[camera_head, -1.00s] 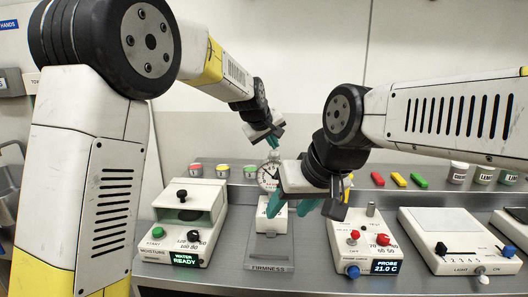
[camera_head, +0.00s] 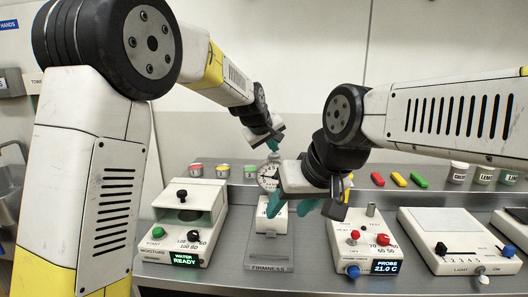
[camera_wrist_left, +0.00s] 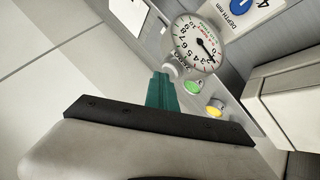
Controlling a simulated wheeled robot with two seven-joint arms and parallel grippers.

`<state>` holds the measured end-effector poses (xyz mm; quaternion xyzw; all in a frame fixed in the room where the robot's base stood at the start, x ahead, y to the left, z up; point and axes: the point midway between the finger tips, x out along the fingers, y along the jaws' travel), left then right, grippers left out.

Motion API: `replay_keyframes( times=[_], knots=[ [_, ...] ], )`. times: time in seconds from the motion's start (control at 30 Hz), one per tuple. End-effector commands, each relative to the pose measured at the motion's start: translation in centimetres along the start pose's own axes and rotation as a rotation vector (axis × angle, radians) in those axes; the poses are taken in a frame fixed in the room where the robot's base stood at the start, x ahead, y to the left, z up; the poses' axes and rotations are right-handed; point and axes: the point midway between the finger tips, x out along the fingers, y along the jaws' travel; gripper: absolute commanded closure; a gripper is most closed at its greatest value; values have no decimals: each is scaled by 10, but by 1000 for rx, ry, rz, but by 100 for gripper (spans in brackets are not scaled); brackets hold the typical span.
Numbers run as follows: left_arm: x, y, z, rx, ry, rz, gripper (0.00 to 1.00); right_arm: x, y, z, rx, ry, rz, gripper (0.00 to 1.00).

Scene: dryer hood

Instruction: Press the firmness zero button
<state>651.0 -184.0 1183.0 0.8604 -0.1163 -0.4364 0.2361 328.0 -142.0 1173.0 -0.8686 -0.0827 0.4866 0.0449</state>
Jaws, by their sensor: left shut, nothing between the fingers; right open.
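The firmness tester (camera_head: 268,267) stands in the middle of the bench, with its round dial gauge (camera_head: 268,177) upright above it. The gauge also shows in the left wrist view (camera_wrist_left: 207,38), with small red lettering near its edge. A small pale round part (camera_wrist_left: 169,71) sits beside that edge, close to my left fingertips; I cannot tell surely that it is the zero button. My left gripper (camera_head: 272,146) is shut and empty, just above the gauge; whether it touches is unclear. My right gripper (camera_head: 289,211) is open and empty in front of the tester, hiding part of it.
The moisture tester (camera_head: 188,222) stands left of the firmness tester. The probe unit (camera_head: 360,243) and a light box (camera_head: 455,240) stand to the right. Lidded cups and coloured bars (camera_head: 398,179) line the back shelf. My right arm crosses over the right-hand devices.

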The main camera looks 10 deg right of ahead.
Motion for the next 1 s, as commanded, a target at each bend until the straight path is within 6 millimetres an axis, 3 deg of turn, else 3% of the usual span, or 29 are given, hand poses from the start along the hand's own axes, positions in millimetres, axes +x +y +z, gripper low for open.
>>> replay_keyframes(
  times=[0.4,1.0],
  knots=[
    [1,-1,2,0,-3,-2,100,0,0,0,0,0,0,50],
    [-16,12,-11,0,-2,-1,100,0,0,0,0,0,0,50]
  ],
)
